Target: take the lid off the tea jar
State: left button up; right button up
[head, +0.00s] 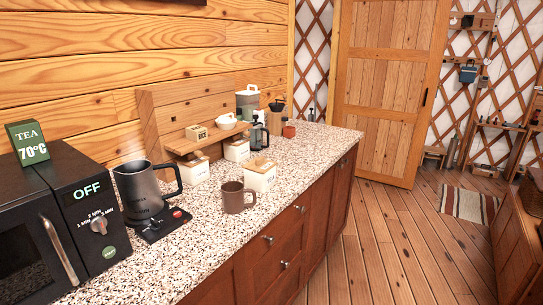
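Three white jars with wooden lids stand on the speckled counter (222,240). The front jar (259,181) has its wooden lid (261,164) on. Another jar (236,151) stands farther back, beneath the wooden shelf's right end. A third jar (195,173) stands at the left, beside the kettle. Labels on the jars are too small to read, so I cannot tell which holds tea. Neither of my grippers is in view.
A brown mug (237,199) stands in front of the jars. A dark kettle (142,190) sits on its base (160,226), beside a black microwave (92,215). A glass press (258,135) stands behind the jars. The counter's front right strip is clear.

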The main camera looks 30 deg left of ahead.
aim_at(260, 165)
jog(key=i+u, duration=0.35)
jog(key=i+l+u, duration=0.3)
jog(key=i, duration=0.2)
jog(key=i+l+u, duration=0.35)
jog(key=i+j, duration=0.05)
jog(key=j, duration=0.05)
